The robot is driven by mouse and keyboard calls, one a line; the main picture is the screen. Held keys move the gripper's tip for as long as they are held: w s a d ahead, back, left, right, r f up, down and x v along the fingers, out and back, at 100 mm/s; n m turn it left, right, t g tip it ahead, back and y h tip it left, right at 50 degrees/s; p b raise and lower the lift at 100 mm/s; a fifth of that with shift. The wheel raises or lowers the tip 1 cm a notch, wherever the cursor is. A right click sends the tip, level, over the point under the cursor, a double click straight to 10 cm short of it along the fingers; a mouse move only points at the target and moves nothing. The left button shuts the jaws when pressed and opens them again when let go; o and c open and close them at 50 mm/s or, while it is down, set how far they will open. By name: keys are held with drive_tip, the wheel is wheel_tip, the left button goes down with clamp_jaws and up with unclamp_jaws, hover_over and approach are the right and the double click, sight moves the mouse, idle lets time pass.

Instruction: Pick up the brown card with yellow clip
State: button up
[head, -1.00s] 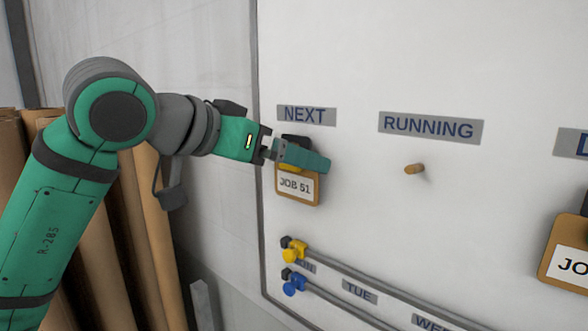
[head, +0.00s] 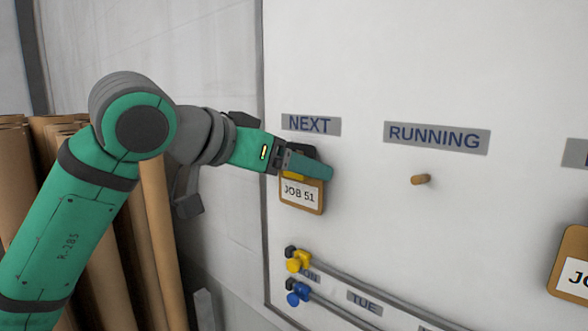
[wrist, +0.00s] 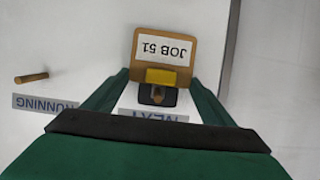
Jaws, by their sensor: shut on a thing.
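The brown card (head: 318,208) labelled JOB 51 is against the white board under the NEXT label. Its yellow clip (head: 292,175) is mostly hidden by a finger in the head view. In the wrist view the card (wrist: 190,45) appears upside down, with the yellow clip (wrist: 168,77) and a dark piece at its top. A wooden peg end shows at the dark piece. My gripper (head: 308,165) is shut on the card, with a green finger on each side of its clip end (wrist: 162,80).
The RUNNING label (head: 437,137) has a bare wooden peg (head: 420,179) below it. Another brown card (head: 568,238) is at the right edge. Yellow (head: 298,261) and blue (head: 298,293) clamps sit on rails at lower left. Brown rolls (head: 160,235) stand behind my arm.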

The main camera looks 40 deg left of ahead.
drive_tip(key=shift+r, duration=0.2)
drive_tip(key=s+a, duration=0.1)
drive_tip(key=s, duration=1.7)
drive_tip(key=shift+a, duration=0.2)
drive_tip(key=shift+w, duration=0.15)
drive_tip(key=shift+s+r, duration=0.2)
drive_tip(key=shift+s, duration=0.05)
drive_tip(key=shift+r, duration=0.15)
